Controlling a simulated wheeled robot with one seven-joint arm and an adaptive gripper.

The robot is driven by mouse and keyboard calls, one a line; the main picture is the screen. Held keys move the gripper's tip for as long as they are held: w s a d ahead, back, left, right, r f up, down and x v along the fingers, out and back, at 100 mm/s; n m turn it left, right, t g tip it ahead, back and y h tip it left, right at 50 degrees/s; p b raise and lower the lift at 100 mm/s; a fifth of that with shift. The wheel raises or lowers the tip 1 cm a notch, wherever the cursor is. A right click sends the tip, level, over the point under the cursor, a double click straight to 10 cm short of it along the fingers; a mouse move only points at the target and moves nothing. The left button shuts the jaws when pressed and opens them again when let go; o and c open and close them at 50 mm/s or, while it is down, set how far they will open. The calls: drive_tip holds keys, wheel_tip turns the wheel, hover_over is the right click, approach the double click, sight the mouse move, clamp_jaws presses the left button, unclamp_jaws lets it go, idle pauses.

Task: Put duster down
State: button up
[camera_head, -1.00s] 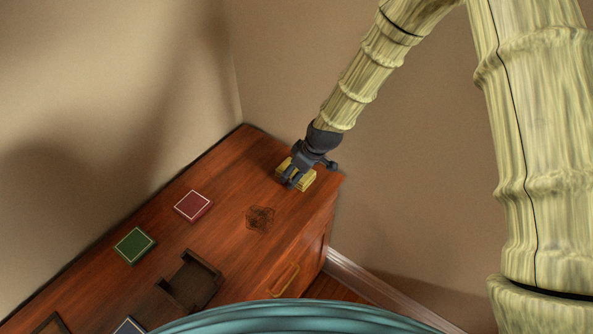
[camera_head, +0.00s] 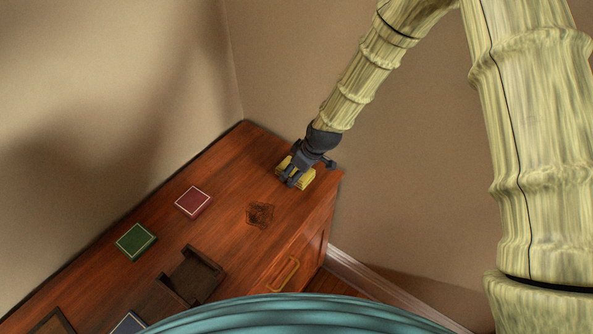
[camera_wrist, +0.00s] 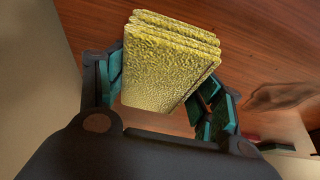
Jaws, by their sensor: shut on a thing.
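The duster (camera_head: 308,180) is a yellow, rough-textured block at the far right end of the wooden cabinet top. My gripper (camera_head: 291,175) is shut on it from above. In the wrist view the duster (camera_wrist: 168,65) sits between the two finger pads of my gripper (camera_wrist: 165,88), with layered edges at its far side. The duster is at or very close to the wood; I cannot tell whether its underside touches.
The cabinet top (camera_head: 232,185) carries a red square tile (camera_head: 193,201), a green square tile (camera_head: 135,241), a dark wooden holder (camera_head: 193,276) and a blue tile (camera_head: 128,326). A dark hexagonal mark (camera_head: 260,215) lies near the duster. Walls rise behind the cabinet.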

drive_tip(key=shift+s+f, duration=0.15)
drive_tip(key=shift+f, duration=0.15)
drive_tip(key=o, duration=1)
drive_tip(key=shift+f, duration=0.1)
drive_tip(key=shift+o, duration=0.9)
drive_tip(key=shift+f, duration=0.15)
drive_tip(key=shift+d, duration=0.1)
drive_tip(key=shift+r, duration=0.2)
drive_tip(key=shift+w+r+p, duration=0.2)
drive_tip(key=shift+r+p, duration=0.15)
drive_tip(key=shift+r, duration=0.15)
drive_tip(key=shift+b+v, duration=0.9)
drive_tip(key=shift+v, duration=0.6)
drive_tip(key=shift+b+v, duration=0.9)
drive_tip(key=shift+v, duration=2.95)
